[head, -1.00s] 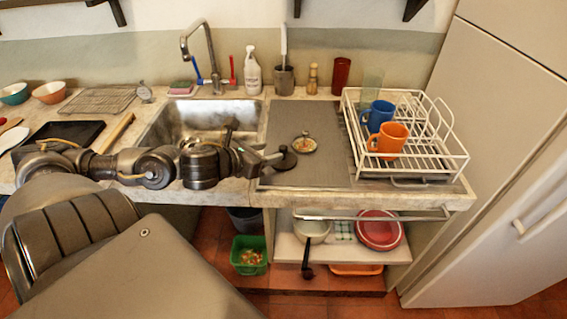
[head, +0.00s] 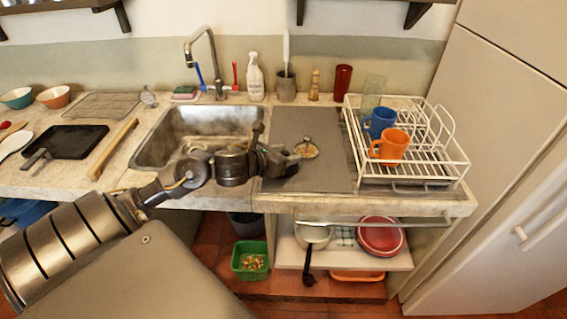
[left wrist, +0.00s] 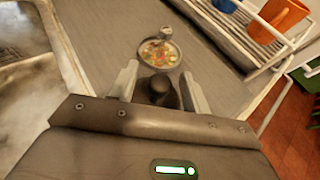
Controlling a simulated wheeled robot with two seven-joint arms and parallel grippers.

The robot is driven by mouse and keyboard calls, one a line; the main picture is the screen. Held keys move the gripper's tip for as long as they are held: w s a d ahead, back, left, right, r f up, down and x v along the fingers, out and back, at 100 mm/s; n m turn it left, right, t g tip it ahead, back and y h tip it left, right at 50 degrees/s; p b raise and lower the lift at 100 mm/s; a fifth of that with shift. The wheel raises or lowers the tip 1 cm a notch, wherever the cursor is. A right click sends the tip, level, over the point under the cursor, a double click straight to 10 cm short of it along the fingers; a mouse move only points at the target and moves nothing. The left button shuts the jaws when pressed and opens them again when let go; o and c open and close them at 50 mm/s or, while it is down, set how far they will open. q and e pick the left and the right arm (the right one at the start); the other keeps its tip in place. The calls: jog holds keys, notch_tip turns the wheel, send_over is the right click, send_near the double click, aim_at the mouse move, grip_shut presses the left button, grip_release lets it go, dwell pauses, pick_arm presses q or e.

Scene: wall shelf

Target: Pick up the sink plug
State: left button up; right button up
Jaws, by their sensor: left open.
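My right gripper is not in view.
The sink (head: 165,128) is to the left. A white dish rack (head: 430,172) with a blue mug (head: 380,122) and an orange mug (head: 391,145) stands right. The drainboard between is clear.

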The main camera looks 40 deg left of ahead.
pick_arm(q)
jog(key=shift+s, duration=0.1)
jog(key=c, duration=0.8)
grip_shut()
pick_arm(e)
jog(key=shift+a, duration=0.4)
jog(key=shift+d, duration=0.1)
pick_arm(q)
jog(key=shift+r, duration=0.15)
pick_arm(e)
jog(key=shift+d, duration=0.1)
